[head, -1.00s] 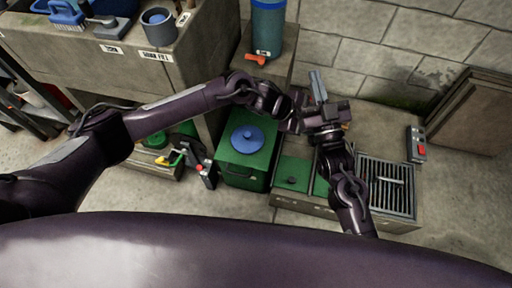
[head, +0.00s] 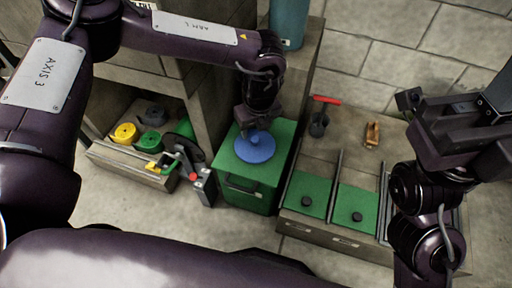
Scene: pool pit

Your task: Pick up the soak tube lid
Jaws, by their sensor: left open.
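A round blue lid (head: 262,150) with a raised middle lies flat on top of a green box (head: 236,176), and I take it for the soak tube lid. My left gripper (head: 250,131) is open and points down at the lid's middle from above. It hides part of the lid's far side. I cannot tell whether its fingers touch the lid. My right gripper (head: 440,115) is at the right, away from the lid, and its jaw opening is not clear.
A bench with green panels (head: 309,192) stands right of the box, with a red-handled tool (head: 320,118) and a small wooden piece (head: 372,134) on it. A teal cylinder (head: 290,22) stands behind. A low tray (head: 124,165) at left holds yellow and green items.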

